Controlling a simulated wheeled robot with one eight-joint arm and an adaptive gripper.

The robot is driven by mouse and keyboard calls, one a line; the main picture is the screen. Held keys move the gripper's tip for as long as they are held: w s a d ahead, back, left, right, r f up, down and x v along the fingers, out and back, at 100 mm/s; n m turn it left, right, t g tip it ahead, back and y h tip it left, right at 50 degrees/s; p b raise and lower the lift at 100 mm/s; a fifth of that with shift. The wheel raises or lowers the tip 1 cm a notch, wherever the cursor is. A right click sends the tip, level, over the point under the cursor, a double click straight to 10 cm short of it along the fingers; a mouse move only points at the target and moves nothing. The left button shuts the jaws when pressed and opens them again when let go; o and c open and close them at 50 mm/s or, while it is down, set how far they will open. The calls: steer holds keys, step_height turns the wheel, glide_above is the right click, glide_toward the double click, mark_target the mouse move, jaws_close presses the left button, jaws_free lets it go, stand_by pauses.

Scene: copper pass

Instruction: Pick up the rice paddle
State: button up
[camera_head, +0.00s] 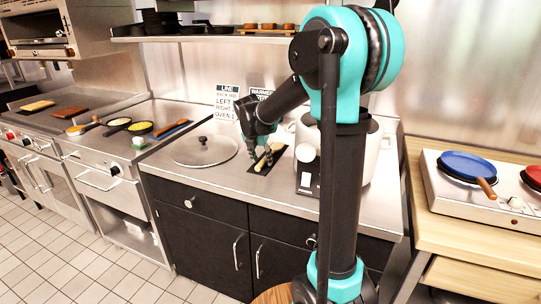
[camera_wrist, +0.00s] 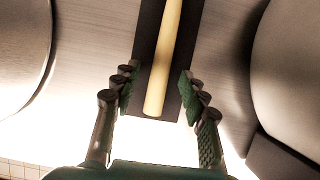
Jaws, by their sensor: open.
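The rice paddle shows in the wrist view as a pale wooden handle (camera_wrist: 168,60) lying lengthwise on a narrow dark mat (camera_wrist: 147,38). Its far end runs out of the top of that view. My gripper (camera_wrist: 156,78) is open, with one finger on each side of the handle and a gap on both sides. In the head view my gripper (camera_head: 261,152) is low over the dark mat beside the rice cooker, and its fingers partly hide the paddle (camera_head: 261,164).
A white rice cooker (camera_head: 363,158) stands close on the right, partly behind my arm. A round metal lid (camera_head: 205,152) lies on the left. Pans (camera_head: 140,127) sit on the stove further left. A shelf (camera_head: 205,37) hangs above. A blue pan (camera_head: 468,165) is far right.

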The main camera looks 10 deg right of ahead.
steer(key=shift+w+f, duration=0.1)
steer(key=shift+f, duration=0.2)
steer(key=shift+c, duration=0.4)
jaws_close()
steer(key=shift+r, duration=0.1)
